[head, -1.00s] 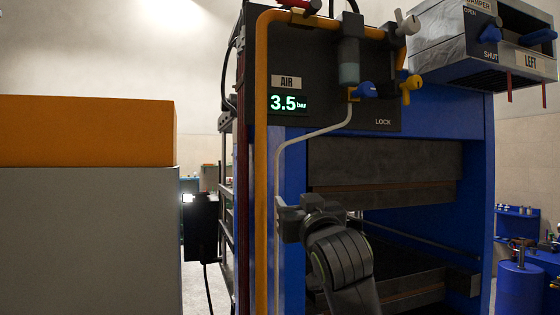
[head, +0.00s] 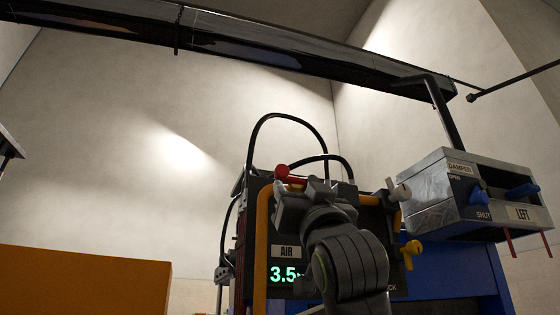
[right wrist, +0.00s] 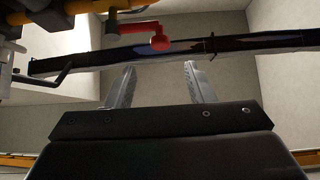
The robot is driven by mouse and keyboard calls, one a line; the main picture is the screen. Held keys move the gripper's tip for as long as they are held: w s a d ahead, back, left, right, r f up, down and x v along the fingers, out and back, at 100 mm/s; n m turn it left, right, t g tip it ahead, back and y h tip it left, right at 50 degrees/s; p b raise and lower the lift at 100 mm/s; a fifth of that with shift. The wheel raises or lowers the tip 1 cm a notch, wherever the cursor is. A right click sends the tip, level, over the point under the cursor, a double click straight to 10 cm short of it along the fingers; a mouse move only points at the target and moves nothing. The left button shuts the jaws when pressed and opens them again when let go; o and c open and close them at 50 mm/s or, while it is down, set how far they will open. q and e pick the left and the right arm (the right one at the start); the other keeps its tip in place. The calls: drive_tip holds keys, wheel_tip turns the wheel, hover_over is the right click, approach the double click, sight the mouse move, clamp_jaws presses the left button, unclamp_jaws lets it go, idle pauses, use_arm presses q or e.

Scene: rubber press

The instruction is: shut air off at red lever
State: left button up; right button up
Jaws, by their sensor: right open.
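The red lever (head: 290,177), with a round knob at its left end, sits at the top of the dark air panel (head: 285,238) in the head view. In the right wrist view the red lever (right wrist: 138,27) runs across the top, its knob hanging above the space between the fingertips. My right gripper (head: 281,190) is at the panel top, just below the lever and partly hidden by my own wrist. In the right wrist view the right gripper (right wrist: 160,65) is open and empty, its fingers apart from the lever. The air display (head: 283,274) reads 3.5, partly covered.
The grey damper box (head: 430,185) with blue levers hangs at the right. A white-knobbed lever (head: 400,193) and a yellow valve handle (head: 411,250) stick out right of my wrist. A dark overhead beam (head: 250,40) crosses above.

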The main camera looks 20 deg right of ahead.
sight(283, 171)
drive_tip(key=p+x, duration=0.8)
drive_tip(key=x, duration=0.4)
drive_tip(key=shift+r, duration=0.25)
drive_tip(key=shift+w+r+p, duration=0.35)
drive_tip(key=shift+w+p, duration=0.05)
drive_tip(key=shift+w, duration=0.15)
drive_tip(key=shift+c, duration=0.4)
clamp_jaws()
